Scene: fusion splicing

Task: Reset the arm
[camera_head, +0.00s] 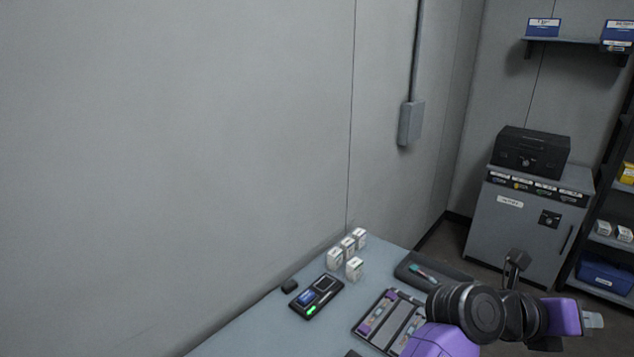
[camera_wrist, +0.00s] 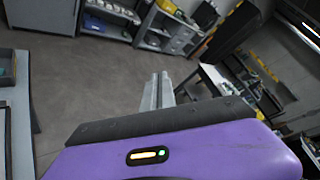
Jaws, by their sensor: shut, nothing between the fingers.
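My arm, purple and black, reaches in from the lower right in the head view. My gripper (camera_head: 592,320) is at its far right end, pointing right, off the table and over the floor. In the wrist view my gripper (camera_wrist: 159,80) shows as two grey fingers side by side, shut with nothing between them. Behind the fingers is open floor, and the purple wrist housing fills the bottom of that view.
The blue-grey table (camera_head: 255,330) carries a black device with a green light (camera_head: 317,296), several small white boxes (camera_head: 346,253), a tool tray (camera_head: 388,318) and a dark tray (camera_head: 430,272). A grey cabinet (camera_head: 520,235) stands behind. The floor (camera_wrist: 90,85) is clear.

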